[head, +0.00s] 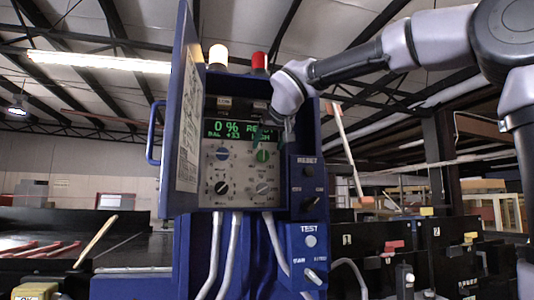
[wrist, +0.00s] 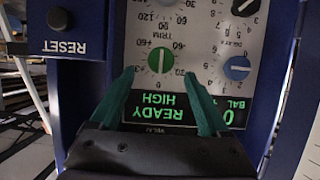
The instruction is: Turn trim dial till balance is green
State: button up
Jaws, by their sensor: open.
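The green trim dial (head: 263,156) is on the panel of the open blue cabinet. It also shows in the upside-down wrist view (wrist: 161,59), under the word TRIM, its white pointer line near vertical. The display (head: 228,129) reads "0 % READY" and "BAL +33", with HIGH at right partly hidden by my gripper; the lettering looks green. The wrist view shows READY HIGH on the display (wrist: 158,110). My gripper (wrist: 160,74) is open and empty, its teal fingers spread either side of the trim dial, apart from it.
A blue dial (head: 222,154), a black dial (head: 222,188) and a grey dial (head: 263,189) are close by. A RESET box (head: 308,172) projects at right, above a TEST button (head: 310,240). The open cabinet door (head: 184,130) stands at left.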

aim_at(264, 154)
jog(key=shift+x, duration=2.6)
grip_shut()
